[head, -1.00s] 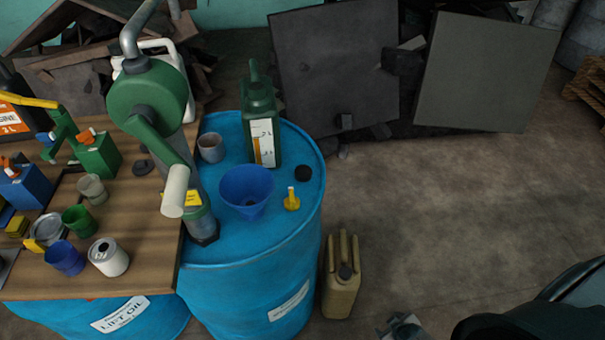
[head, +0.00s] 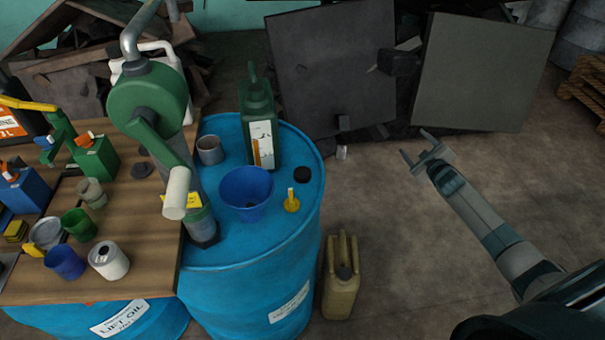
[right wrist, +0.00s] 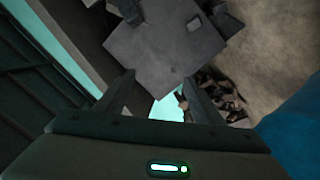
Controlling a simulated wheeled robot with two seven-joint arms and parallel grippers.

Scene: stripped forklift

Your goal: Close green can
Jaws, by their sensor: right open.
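A tall green can (head: 258,105) with a white label stands upright on the blue drum (head: 245,265). Whether its mouth is open is too small to tell. A round black cap (head: 303,174) lies on the drum top to the right of the can, apart from it. A smaller green can (head: 97,157) with an orange top stands on the wooden table. My right gripper (head: 416,145) is open and empty, over the floor well to the right of the drum. In the right wrist view its fingers (right wrist: 157,80) are spread with nothing between them. My left gripper is not in view.
A blue funnel (head: 246,190), a grey cup (head: 210,149) and a small yellow piece (head: 291,201) stand on the drum. A green hand pump (head: 150,105) rises at its left side. A tan jerrycan (head: 341,280) stands on the floor.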

